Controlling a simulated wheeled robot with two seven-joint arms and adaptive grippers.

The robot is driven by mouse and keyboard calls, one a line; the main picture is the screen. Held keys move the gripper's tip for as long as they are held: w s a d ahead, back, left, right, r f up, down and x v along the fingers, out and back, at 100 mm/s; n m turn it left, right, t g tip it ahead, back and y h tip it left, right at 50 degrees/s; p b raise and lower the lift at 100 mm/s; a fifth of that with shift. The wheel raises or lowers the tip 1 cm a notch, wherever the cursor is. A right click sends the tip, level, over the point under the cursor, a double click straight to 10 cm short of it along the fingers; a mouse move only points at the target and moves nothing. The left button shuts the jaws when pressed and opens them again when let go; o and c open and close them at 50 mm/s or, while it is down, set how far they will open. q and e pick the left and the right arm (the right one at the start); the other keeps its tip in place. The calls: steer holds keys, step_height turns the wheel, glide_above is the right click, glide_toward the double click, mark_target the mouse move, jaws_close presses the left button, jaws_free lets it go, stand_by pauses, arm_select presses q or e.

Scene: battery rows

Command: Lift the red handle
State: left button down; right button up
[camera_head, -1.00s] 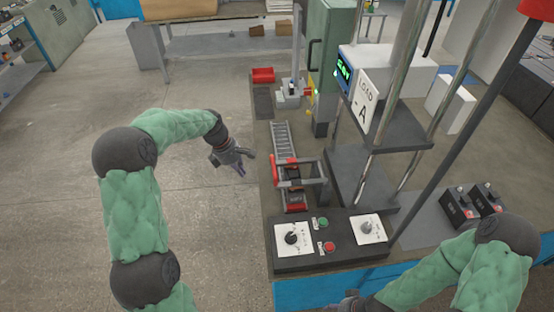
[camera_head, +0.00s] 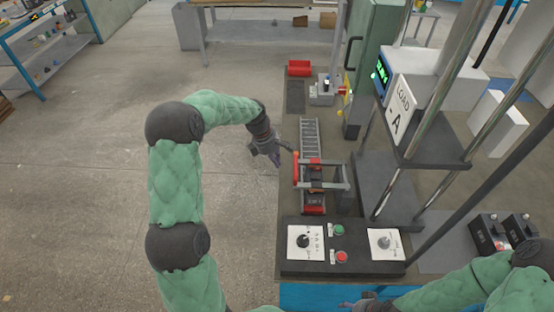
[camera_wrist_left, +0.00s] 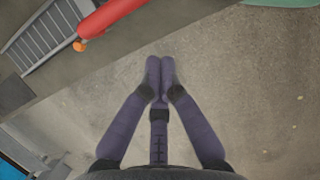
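The red handle (camera_head: 296,169) is a short red bar on the left side of a grey frame over the roller track (camera_head: 310,137). In the left wrist view the red handle (camera_wrist_left: 112,14) crosses the top left, with an orange end. My left gripper (camera_head: 278,159) is just left of the handle, over the floor beside the bench, and apart from it. In the wrist view its two purple fingertips (camera_wrist_left: 160,62) are together with nothing between them. My right gripper (camera_head: 358,303) is only partly visible at the bottom edge, and its fingers are unclear.
A control box (camera_head: 314,266) with knobs and green and red buttons sits at the bench's near end. A press with a LOAD-A sign (camera_head: 401,107) and metal posts stands right of the track. Two batteries (camera_head: 489,237) are farther right. Open floor lies left.

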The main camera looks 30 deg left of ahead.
arm_select(q)
steer(key=s+b+x, duration=0.1)
steer(key=b+x, duration=0.1)
steer(key=x, duration=0.5)
steer(key=shift+w+d+r, duration=0.3)
steer(key=shift+d+r, duration=0.05)
steer(key=shift+r, duration=0.25)
steer(key=shift+w+d+r, duration=0.3)
steer(key=shift+w+r, duration=0.05)
steer(key=shift+r, duration=0.2)
steer(key=shift+w+d+r, duration=0.3)
steer(key=shift+d+r, duration=0.05)
steer(key=shift+r, duration=0.25)
